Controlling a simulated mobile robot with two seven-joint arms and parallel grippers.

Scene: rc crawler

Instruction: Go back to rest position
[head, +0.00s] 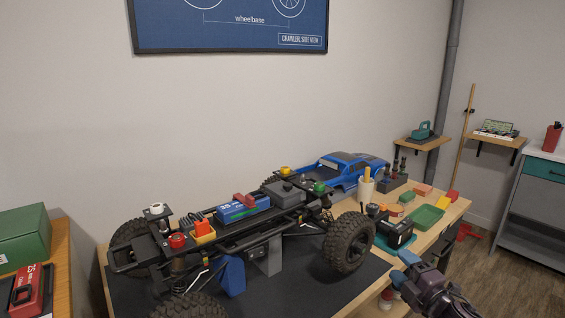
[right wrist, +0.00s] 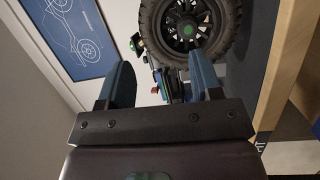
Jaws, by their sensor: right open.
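My right gripper (head: 402,267) is at the lower right in the head view, by the workbench's right front edge. In the right wrist view its two blue fingers (right wrist: 162,78) stand wide apart with nothing between them. Beyond them a crawler wheel (right wrist: 188,28) shows at the top. The crawler chassis (head: 262,232) stands on a dark mat (head: 310,289), to the left of the gripper and apart from it. A blue battery pack (head: 243,208) sits on the chassis. My left gripper is not in view.
A blue truck body (head: 345,169) is behind the chassis. A green box (head: 24,238) stands at the left. Floor (head: 500,270) is open at the right.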

